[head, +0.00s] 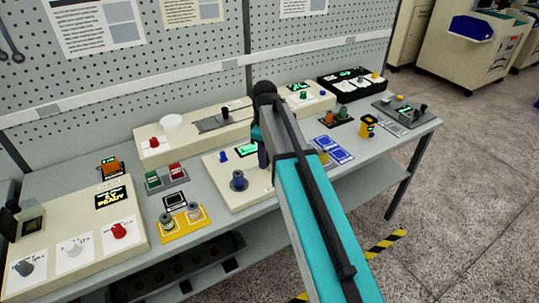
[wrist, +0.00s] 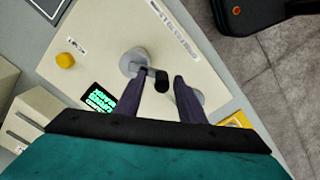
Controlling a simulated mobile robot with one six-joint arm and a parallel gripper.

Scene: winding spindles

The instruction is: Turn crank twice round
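The crank shows in the wrist view as a grey disc (wrist: 131,61) with a short arm ending in a black handle (wrist: 162,82). It is mounted on a cream panel (wrist: 112,42). My gripper (wrist: 161,76) has its two dark fingers apart, with the black handle in the gap between the tips. I see a gap beside the handle; depth and touch are hard to judge. In the head view my gripper (head: 262,155) points down over the cream box (head: 215,172), and my arm hides the crank there.
On the wrist view's panel are a yellow button (wrist: 65,60), a green-lit display (wrist: 101,97) and a second grey disc partly behind a finger. In the head view a blue knob (head: 238,180) stands just left of my gripper. A yellow plate (head: 182,222) lies further left.

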